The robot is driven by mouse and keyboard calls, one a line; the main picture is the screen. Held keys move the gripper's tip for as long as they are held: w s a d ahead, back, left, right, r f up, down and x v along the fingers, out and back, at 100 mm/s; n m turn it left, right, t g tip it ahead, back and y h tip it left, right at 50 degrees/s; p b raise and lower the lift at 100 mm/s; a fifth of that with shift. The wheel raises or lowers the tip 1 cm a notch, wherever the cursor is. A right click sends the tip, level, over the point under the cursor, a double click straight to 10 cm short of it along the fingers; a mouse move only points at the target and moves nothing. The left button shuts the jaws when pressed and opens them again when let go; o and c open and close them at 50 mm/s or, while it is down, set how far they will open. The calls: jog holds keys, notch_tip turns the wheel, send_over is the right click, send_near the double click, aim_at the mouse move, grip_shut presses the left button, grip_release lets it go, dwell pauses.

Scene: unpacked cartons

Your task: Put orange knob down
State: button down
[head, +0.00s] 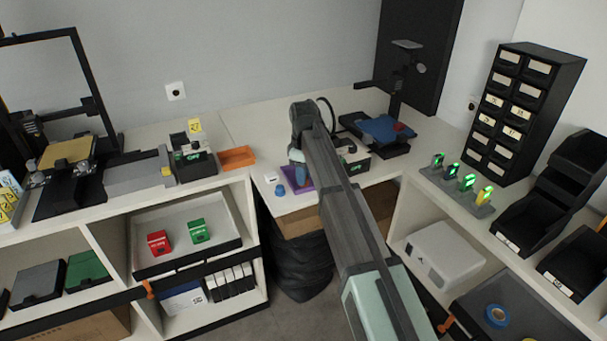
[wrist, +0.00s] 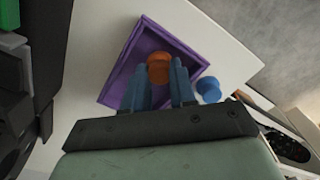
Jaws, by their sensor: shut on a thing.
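In the wrist view, the orange knob (wrist: 159,68) is between the tips of my gripper's blue fingers (wrist: 160,82). My gripper is shut on it. The knob shows over the inside of a purple tray (wrist: 118,72). I cannot tell whether the knob touches the tray floor. In the head view, my gripper (head: 301,178) is at the purple tray (head: 291,186), near the counter's front edge, and my arm hides part of the tray. The orange knob is not clearly visible in the head view.
A blue round piece (wrist: 208,88) stands just right of the tray in the wrist view; it also shows in the head view (head: 280,190). A dark device with a blue plate (head: 384,130) stands behind my arm.

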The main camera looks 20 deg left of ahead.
jog(key=shift+f, duration=0.15)
jog(key=c, duration=1.2)
grip_release()
notch_tip(320, 180, up, 12)
jog(key=shift+r, duration=0.2)
